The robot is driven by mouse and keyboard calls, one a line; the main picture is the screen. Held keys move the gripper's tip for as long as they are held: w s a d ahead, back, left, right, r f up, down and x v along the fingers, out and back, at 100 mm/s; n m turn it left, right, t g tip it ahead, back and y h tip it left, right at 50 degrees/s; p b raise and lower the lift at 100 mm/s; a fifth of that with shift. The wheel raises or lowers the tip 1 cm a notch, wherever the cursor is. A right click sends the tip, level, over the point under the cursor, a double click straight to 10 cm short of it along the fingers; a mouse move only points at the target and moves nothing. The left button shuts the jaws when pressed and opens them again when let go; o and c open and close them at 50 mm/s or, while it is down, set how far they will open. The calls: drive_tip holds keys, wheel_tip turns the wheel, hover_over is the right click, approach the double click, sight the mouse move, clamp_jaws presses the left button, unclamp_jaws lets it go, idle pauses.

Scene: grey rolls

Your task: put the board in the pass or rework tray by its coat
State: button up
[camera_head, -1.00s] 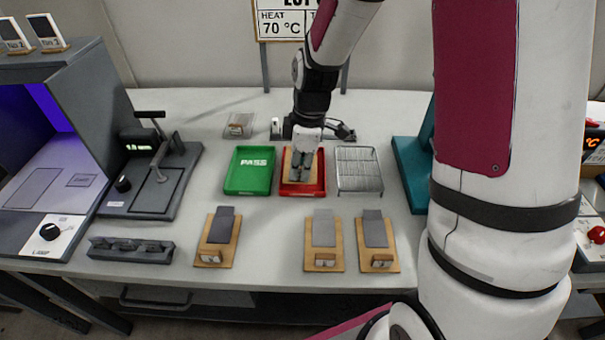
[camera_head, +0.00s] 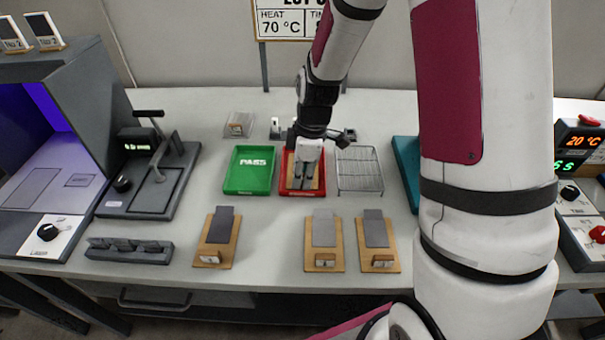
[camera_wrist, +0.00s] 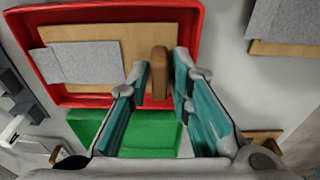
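The red tray (camera_head: 321,160) stands right of the green tray marked PASS (camera_head: 250,178). A wooden board with a grey sheet on it lies in the red tray. In the wrist view, the board (camera_wrist: 135,35) sits inside the red tray's rim (camera_wrist: 193,22), the grey sheet (camera_wrist: 82,62) to the left and a wooden grip block (camera_wrist: 160,72) at its right end. My gripper (camera_head: 304,184) is low over the red tray. Its teal fingers (camera_wrist: 161,78) stand on either side of the block with slight gaps showing. The green tray (camera_wrist: 148,134) shows below. The red tray's label is not visible.
Three more wooden boards with grey sheets (camera_head: 218,228) (camera_head: 324,230) (camera_head: 376,230) lie at the front. A wire rack (camera_head: 360,170) is right of the red tray. A press (camera_head: 152,185) and a lamp box (camera_head: 75,130) stand left; a teal object (camera_head: 406,170) stands right.

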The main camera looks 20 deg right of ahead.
wheel_tip(320, 180, up, 12)
drive_tip(key=d+p, duration=0.1)
drive_tip(key=s+r+m+t, duration=0.1)
drive_tip(key=s+r+m, duration=0.4)
drive_tip(key=s+r, duration=0.55)
drive_tip(key=s+r+m+t+h, duration=0.1)
drive_tip(key=s+m, duration=0.7)
drive_tip(key=s, duration=0.8)
drive_tip(key=shift+s+a+r+m, duration=0.25)
drive_tip(key=shift+a+r+m, duration=0.05)
drive_tip(key=shift+a, duration=0.05)
wheel_tip(320, 180, up, 7)
drive_tip(key=t+p, duration=0.1)
drive_tip(key=p, duration=0.4)
drive_tip(key=shift+f+t+p, duration=0.2)
drive_tip(key=shift+t+p, duration=0.1)
drive_tip(key=shift+p, duration=0.05)
drive_tip(key=shift+w+f, duration=0.1)
